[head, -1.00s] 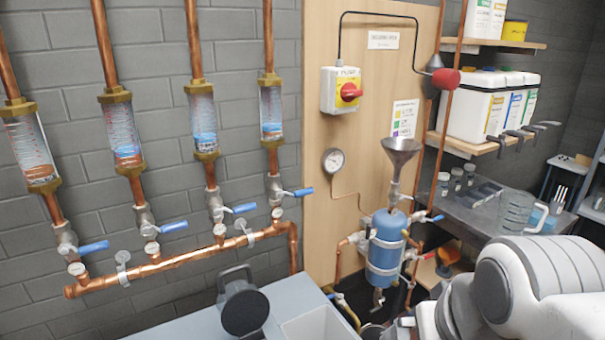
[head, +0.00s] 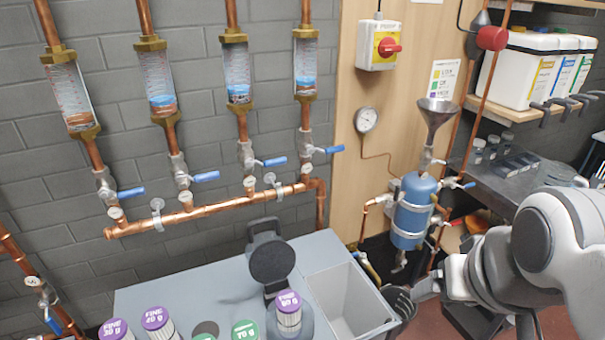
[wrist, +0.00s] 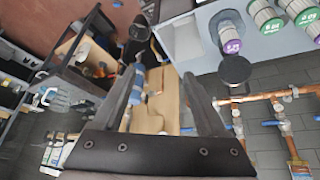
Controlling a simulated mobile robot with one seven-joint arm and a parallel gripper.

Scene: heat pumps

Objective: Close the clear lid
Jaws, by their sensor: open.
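No lid that is plainly clear shows in these frames. A round black lid (head: 272,260) stands open on a dark hinge at the back of a grey container on the bench. A purple-capped filter cartridge (head: 289,308) stands in that container. The black lid also shows in the wrist view (wrist: 235,69), to the right of my fingers. My gripper (head: 402,300) is at the right end of the bench, beside the open bin and apart from the lid. In the wrist view my gripper (wrist: 163,78) is open, with nothing between its fingers.
A grey bench (head: 190,288) carries several purple- and green-capped cartridges and an open bin (head: 345,298). Copper pipes with blue-handled valves run along the wall behind. A blue tank (head: 411,210) with a funnel stands behind my gripper. Space above the bench is free.

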